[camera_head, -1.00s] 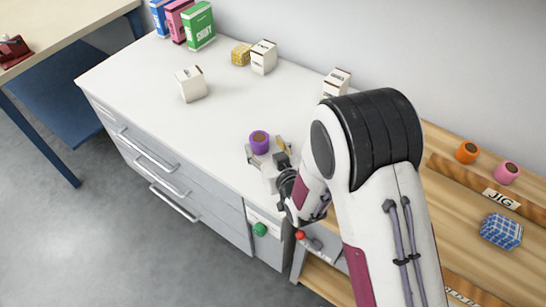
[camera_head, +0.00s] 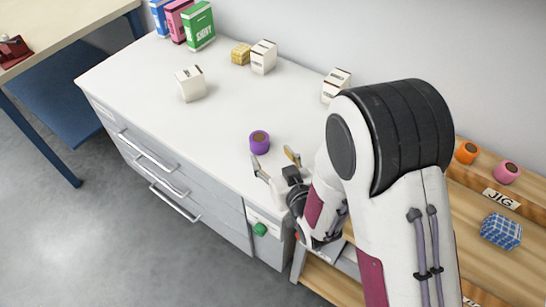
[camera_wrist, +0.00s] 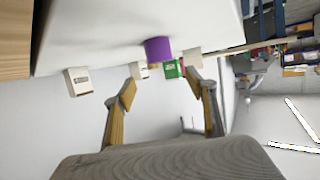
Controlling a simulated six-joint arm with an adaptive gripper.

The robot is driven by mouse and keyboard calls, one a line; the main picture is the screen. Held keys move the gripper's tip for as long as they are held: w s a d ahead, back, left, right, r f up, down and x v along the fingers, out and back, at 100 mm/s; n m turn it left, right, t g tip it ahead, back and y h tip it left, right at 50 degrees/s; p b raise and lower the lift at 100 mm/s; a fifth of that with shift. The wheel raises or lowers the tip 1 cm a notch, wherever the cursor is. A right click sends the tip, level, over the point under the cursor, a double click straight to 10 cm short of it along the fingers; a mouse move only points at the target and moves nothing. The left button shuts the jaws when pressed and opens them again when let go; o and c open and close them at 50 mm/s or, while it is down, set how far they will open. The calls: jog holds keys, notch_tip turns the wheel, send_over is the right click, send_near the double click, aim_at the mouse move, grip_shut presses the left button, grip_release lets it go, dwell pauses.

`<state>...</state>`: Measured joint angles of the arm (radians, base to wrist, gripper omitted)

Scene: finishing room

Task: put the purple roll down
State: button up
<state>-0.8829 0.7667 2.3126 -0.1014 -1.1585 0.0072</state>
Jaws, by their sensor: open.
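The purple roll (camera_head: 259,142) stands on the white counter top (camera_head: 215,120), near its front edge. My gripper (camera_head: 274,160) is open and empty, a little to the right of the roll and apart from it. In the wrist view the purple roll (camera_wrist: 158,50) shows beyond the gap between my open fingers (camera_wrist: 160,90), with nothing between the fingertips.
White boxes stand on the counter, one (camera_head: 190,84) left of the roll and others (camera_head: 263,57) along the wall. A yellow block (camera_head: 241,54) and a green box (camera_head: 200,27) stand at the back. An orange roll (camera_head: 467,152) and pink roll (camera_head: 507,172) are at right.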

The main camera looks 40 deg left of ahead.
dwell(0.6)
jog(key=w+d+r+m+t+h, duration=0.1)
jog(key=w+d+r+h, duration=0.1)
jog(key=w+d+r, duration=0.3)
jog(key=w+d+r+m+h, duration=0.2)
jog(key=w+d+r, duration=0.15)
jog(key=d, duration=0.35)
jog(key=d+r+m+h, duration=0.1)
jog(key=d+r+h, duration=0.1)
jog(key=d+r, duration=0.35)
jog(key=d+r+m+h, duration=0.1)
jog(key=d+r, duration=0.1)
jog(key=d, duration=0.7)
jog(key=s+d+r+m+g+h, duration=0.1)
jog(key=s+d+r+m+h, duration=0.15)
jog(key=s+d, duration=0.35)
jog(key=s+d+r+m+h, duration=0.1)
jog(key=s+d+r, duration=0.2)
jog(key=d, duration=0.6)
jog(key=s+d+m+g, duration=0.1)
jog(key=s+d, duration=0.2)
jog(key=s, duration=0.4)
jog(key=s+d+r+m+g+h, duration=0.1)
jog(key=s+d, duration=0.3)
jog(key=s, duration=0.3)
jog(key=shift+m, duration=0.35)
